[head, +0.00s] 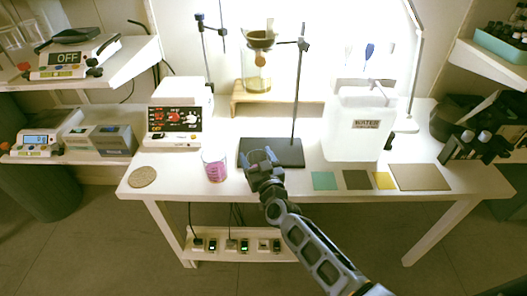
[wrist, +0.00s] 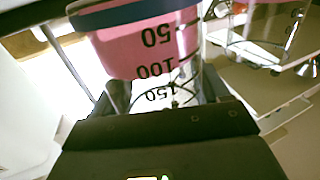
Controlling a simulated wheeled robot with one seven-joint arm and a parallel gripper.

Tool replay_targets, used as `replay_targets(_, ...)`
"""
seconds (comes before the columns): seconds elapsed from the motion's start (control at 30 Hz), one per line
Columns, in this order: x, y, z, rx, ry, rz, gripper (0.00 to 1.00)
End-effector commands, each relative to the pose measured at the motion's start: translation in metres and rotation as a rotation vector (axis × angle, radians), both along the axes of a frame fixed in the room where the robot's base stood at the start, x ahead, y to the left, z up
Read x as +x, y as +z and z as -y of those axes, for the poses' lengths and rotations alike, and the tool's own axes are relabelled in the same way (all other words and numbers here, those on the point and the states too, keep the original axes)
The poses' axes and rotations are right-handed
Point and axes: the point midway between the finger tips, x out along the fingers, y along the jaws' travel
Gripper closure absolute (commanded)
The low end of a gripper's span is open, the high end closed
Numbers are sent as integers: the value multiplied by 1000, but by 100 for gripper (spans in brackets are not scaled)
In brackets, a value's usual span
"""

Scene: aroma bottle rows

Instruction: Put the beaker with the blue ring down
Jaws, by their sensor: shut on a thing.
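My gripper (head: 263,162) is over the front part of the bench, by the dark stand base. In the wrist view it is shut on a clear beaker with a blue ring (wrist: 135,14). The beaker holds pink liquid and has dark marks 50, 100 and 150, which appear upside down in that view. In the head view my gripper hides most of this beaker, so I cannot tell whether its bottom touches the surface.
Another beaker with pink-purple contents (head: 215,167) stands just left of my gripper. A dark stand base (head: 285,151) lies behind it. A cork disc (head: 142,177) is at the left. Green (head: 324,181), dark (head: 357,180), yellow (head: 384,181) and tan (head: 420,177) mats lie to the right.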

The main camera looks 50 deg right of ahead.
Motion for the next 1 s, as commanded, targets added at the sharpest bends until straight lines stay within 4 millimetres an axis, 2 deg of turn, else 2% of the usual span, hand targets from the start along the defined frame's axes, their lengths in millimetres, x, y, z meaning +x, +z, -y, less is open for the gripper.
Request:
replay_targets(0.1, 1, -6, 0, -1, 0, 3, 70)
replay_targets(0.57, 0, -11, 1, 1, 0, 3, 70)
replay_targets(0.6, 0, -11, 1, 1, 0, 2, 25)
replay_targets(0.87, 0, -10, 1, 1, 0, 2, 0)
replay_targets(1.0, 0, -10, 1, 1, 0, 3, 0)
